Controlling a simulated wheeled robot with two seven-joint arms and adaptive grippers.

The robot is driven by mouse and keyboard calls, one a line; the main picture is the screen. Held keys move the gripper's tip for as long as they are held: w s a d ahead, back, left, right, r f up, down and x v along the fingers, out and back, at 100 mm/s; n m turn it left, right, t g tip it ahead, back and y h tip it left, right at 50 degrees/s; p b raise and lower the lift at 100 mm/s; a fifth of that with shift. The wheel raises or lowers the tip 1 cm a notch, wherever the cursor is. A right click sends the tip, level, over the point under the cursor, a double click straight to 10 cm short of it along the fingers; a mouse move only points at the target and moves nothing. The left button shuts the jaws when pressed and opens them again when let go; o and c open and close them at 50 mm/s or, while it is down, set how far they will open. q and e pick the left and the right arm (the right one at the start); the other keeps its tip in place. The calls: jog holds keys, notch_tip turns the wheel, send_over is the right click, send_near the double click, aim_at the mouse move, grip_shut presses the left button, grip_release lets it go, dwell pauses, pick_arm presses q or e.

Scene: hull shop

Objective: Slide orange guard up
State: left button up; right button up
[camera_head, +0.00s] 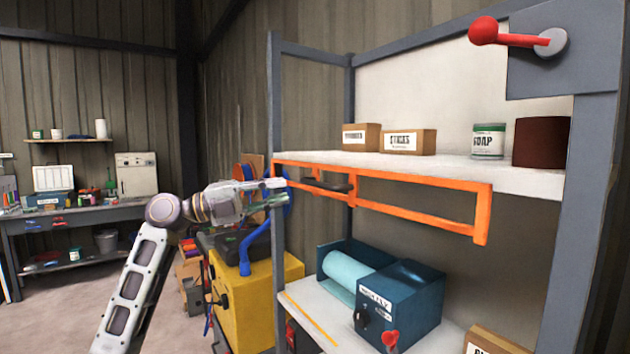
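The orange guard (420,211) is a flat rectangular frame across the front of the rack, at the level of the upper shelf's edge. A dark handle (328,186) sits on its left part. My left gripper (281,191) reaches in from the left, close to the guard's left end and left of the handle. Its two fingers point right and are apart, with nothing seen between them. Whether a finger touches the guard or the rack post cannot be told. My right gripper is not in view.
The upper shelf (455,172) holds two boxes, a soap tin (488,141) and a brown cylinder (541,142). A red-knobbed lever (510,36) is at the top right. Below stands a blue machine (399,300). A yellow unit (243,305) stands left of the rack.

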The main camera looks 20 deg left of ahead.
aim_at(311, 185)
pick_arm(q)
jog(key=p+x, duration=0.1)
jog(key=x, duration=0.2)
jog(key=shift+d+r, duration=0.1)
jog(key=shift+r, duration=0.1)
jog(key=p+x, duration=0.1)
jog(key=x, duration=0.2)
jog(key=shift+w+d, duration=0.25)
jog(key=shift+d, duration=0.05)
jog(key=shift+w+d+r+p, duration=0.1)
jog(key=shift+w+d+p, duration=0.2)
jog(key=shift+d+p, duration=0.25)
jog(key=shift+w+d, duration=0.15)
jog(key=shift+d, duration=0.15)
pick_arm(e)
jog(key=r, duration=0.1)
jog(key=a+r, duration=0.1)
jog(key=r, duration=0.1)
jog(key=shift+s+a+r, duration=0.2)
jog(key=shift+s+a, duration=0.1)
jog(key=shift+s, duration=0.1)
pick_arm(q)
jog(key=shift+c, duration=0.4)
grip_shut()
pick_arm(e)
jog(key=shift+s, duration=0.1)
